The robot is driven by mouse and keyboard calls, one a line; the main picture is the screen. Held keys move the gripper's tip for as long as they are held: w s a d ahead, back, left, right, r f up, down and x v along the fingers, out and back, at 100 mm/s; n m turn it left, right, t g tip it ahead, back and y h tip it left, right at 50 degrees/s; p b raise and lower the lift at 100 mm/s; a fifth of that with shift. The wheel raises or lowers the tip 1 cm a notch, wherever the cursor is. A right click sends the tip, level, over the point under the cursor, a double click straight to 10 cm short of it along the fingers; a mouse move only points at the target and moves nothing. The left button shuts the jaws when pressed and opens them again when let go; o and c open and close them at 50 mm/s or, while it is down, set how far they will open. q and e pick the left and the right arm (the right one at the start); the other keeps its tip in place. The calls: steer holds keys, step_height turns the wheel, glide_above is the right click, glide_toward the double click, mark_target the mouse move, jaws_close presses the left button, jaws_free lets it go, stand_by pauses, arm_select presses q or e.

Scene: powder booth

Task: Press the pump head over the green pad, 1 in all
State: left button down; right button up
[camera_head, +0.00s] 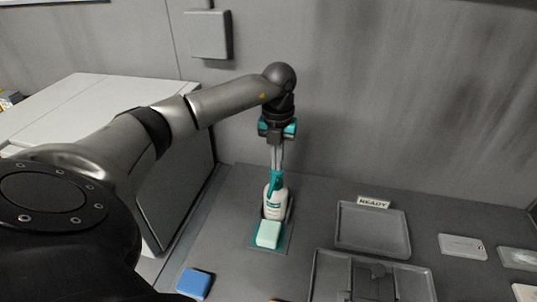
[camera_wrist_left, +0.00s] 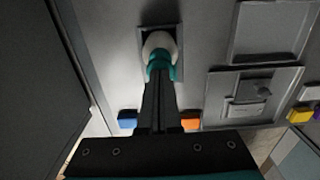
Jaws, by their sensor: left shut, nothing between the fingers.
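A white bottle (camera_head: 275,207) with a teal label and a teal pump head (camera_head: 274,176) stands upright in a dark holder. A pale green pad (camera_head: 268,234) lies on a teal plate (camera_head: 282,245) in front of the bottle. My left gripper (camera_head: 276,168) points straight down over the pump head, shut and empty, its fingertips at or just above it; I cannot tell whether they touch. The left wrist view shows the bottle (camera_wrist_left: 158,44) and pump head (camera_wrist_left: 163,70) just beyond my fingertips (camera_wrist_left: 160,82). The green pad is hidden there. My right gripper is not in view.
A blue pad (camera_head: 195,283) lies at front left, and an orange pad (camera_wrist_left: 191,121) shows in the left wrist view. An empty grey tray (camera_head: 372,247) by a READY sign (camera_head: 374,202) and a compartment tray (camera_head: 318,285) are at right. A wall stands behind.

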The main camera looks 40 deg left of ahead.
arm_select(q)
steer(key=shift+f, duration=0.45)
steer(key=shift+r, duration=0.1)
steer(key=shift+r+p, duration=1.4)
steer(key=shift+r, duration=0.35)
step_height(320, 180, up, 6)
steer(key=p, duration=0.5)
